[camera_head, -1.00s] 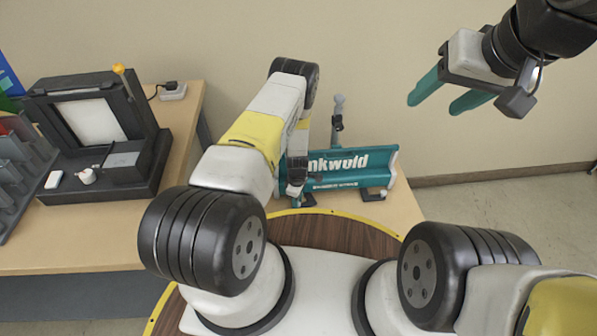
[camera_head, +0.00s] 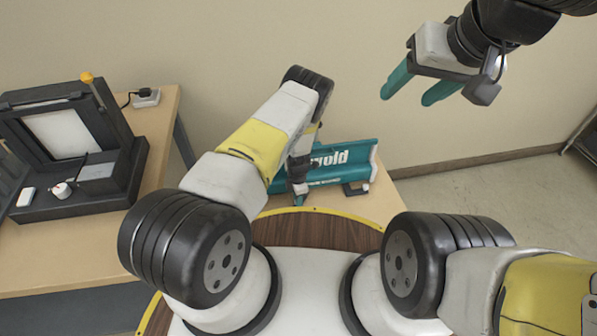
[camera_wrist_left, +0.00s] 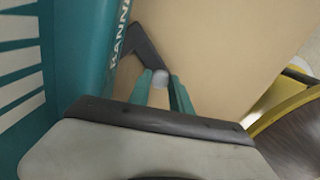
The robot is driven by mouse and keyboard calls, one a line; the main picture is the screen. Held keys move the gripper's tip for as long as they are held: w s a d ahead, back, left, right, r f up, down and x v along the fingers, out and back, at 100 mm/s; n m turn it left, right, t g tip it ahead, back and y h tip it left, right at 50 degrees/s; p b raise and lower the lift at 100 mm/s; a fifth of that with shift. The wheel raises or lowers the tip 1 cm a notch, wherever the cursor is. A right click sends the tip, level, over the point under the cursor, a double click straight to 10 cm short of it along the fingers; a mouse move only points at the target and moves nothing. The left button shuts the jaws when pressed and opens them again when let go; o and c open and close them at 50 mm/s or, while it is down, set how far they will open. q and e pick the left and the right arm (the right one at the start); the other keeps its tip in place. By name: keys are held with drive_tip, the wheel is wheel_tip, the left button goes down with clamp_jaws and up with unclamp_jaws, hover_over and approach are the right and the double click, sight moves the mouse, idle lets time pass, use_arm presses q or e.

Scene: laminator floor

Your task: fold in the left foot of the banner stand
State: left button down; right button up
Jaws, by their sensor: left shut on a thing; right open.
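The teal banner stand (camera_head: 347,160) with white lettering lies on the light wooden table, partly hidden behind my left arm. It also fills the left of the left wrist view (camera_wrist_left: 88,45). Its left foot (camera_wrist_left: 145,45) is a dark bar sticking out at an angle from the stand's base, with a light grey end. My left gripper (camera_wrist_left: 162,86) is shut on that end, one teal finger on each side. In the head view my left gripper (camera_head: 299,190) is mostly covered by its own wrist. My right gripper (camera_head: 411,90) is open, empty and raised high at the upper right.
The stand's other dark foot (camera_head: 355,189) sticks out at its right end. A black laminator-like machine (camera_head: 75,155) stands on the table at left, with a white power block (camera_head: 146,97) behind it. A yellow-edged brown round surface (camera_head: 300,228) lies nearer me.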

idle(0.4)
use_arm(q)
drive_tip(key=c, duration=1.2)
unclamp_jaws()
drive_tip(key=shift+o, duration=0.2)
wheel_tip(320, 180, up, 8)
drive_tip(key=shift+w+f, duration=0.1)
drive_tip(key=shift+f, duration=0.15)
drive_tip(key=shift+r, duration=0.2)
drive_tip(key=shift+c, duration=0.5)
